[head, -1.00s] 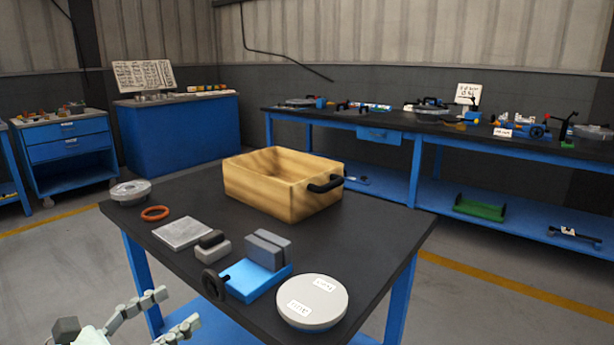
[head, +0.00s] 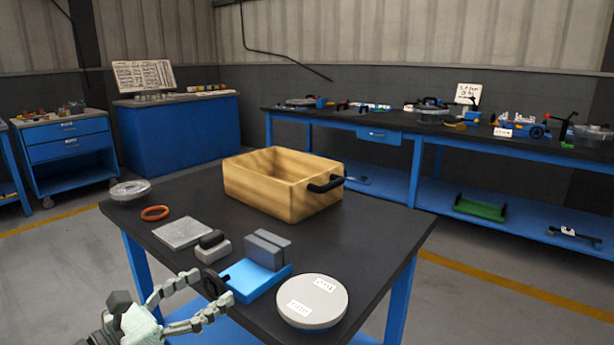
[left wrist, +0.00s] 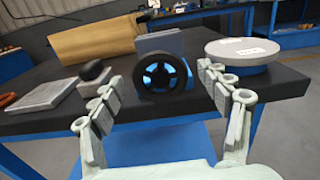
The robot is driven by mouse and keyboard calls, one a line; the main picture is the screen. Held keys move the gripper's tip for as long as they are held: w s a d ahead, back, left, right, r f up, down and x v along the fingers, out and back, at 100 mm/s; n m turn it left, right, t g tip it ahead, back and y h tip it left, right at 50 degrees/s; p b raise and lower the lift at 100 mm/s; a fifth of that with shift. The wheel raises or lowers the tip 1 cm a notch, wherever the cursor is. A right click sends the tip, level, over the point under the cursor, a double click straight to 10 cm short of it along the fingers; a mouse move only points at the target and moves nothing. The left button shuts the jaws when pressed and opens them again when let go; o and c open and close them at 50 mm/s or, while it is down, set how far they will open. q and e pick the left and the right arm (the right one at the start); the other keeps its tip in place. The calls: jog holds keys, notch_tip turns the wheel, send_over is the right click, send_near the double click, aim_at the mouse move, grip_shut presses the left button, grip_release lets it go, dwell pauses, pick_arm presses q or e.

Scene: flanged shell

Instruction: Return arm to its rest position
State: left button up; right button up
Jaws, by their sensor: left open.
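My left gripper (head: 212,296) is at the lower left in the head view, beside the front left edge of the black table (head: 374,240). It is open and empty. In the left wrist view its two fingers (left wrist: 166,104) are spread wide, with a black handwheel (left wrist: 166,77) of the blue vise-like fixture (head: 258,276) showing between and beyond them. A round grey flanged cover (head: 312,302) with white labels lies at the table's near corner. It also shows at the right in the left wrist view (left wrist: 243,50). My right gripper is not in view.
A wooden crate (head: 264,188) with a black handle stands at the table's back. A grey plate (head: 182,234), an orange ring (head: 155,213), a grey block with a black knob (head: 211,247) and a metal disc (head: 130,191) lie on the left. Blue benches line the walls.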

pick_arm(q)
jog(key=shift+w+d+r, duration=0.1)
jog(key=shift+w+d, duration=0.3)
jog(key=shift+w, duration=0.2)
jog(key=shift+w+d+m, duration=0.15)
jog(key=shift+w+m, duration=0.05)
jog(key=shift+m, duration=1)
jog(key=shift+s+f+m+b, duration=0.1)
jog(key=shift+f+m+b, duration=0.2)
jog(key=shift+m, duration=0.4)
jog(key=m+b, duration=0.1)
jog(key=m, duration=0.2)
jog(key=shift+m+b, duration=0.3)
jog(key=shift+r+m, duration=0.1)
jog(key=shift+m, duration=1.4)
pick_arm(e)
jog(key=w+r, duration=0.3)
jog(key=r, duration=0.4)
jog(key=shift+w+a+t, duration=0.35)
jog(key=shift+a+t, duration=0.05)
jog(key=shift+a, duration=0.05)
